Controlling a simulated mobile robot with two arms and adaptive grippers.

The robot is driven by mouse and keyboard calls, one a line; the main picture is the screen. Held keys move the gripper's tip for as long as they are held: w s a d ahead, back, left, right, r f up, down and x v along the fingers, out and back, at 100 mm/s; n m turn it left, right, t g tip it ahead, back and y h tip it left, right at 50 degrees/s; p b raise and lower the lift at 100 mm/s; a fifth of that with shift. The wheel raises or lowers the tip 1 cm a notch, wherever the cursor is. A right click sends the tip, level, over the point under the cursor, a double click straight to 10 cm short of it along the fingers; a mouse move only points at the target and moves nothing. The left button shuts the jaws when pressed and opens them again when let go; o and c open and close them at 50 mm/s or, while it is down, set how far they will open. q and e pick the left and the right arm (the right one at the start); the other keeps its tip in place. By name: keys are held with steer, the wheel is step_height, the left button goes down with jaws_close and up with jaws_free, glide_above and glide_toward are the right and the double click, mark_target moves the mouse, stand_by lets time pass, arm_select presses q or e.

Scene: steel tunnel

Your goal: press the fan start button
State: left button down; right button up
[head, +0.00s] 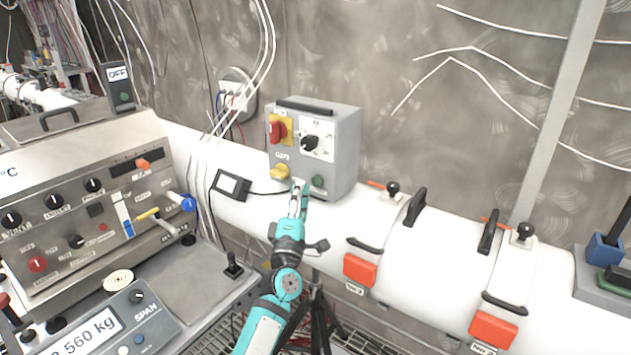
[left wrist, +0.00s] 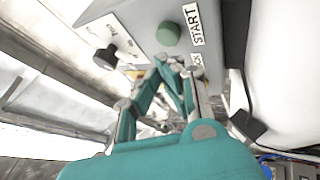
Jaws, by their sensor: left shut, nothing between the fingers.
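The green start button (head: 318,181) is at the lower right of the front of a grey control box (head: 345,150) on the white pipe. In the left wrist view the green button (left wrist: 168,33) has a START label (left wrist: 193,24) beside it. My left gripper (head: 300,186) is shut and empty, in front of the box's lower edge, just left of the button. In the left wrist view its fingertips (left wrist: 172,64) are close to the button and appear apart from it. My right gripper is not in view.
The box also bears a red switch (head: 277,130), a black knob (head: 310,142) and a yellow knob (head: 280,171). A small black-framed display (head: 231,185) sits to the left on the pipe. An instrument console (head: 90,200) fills the left side. Black handles (head: 415,206) stand on the pipe to the right.

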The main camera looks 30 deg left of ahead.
arm_select(q)
steer(key=shift+s+a+r+p, duration=0.1)
steer(key=shift+s+p, duration=0.15)
steer(key=shift+s, duration=1)
steer(key=shift+s+a+p, duration=0.1)
steer(key=shift+s+p, duration=0.15)
steer(key=shift+s, duration=0.95)
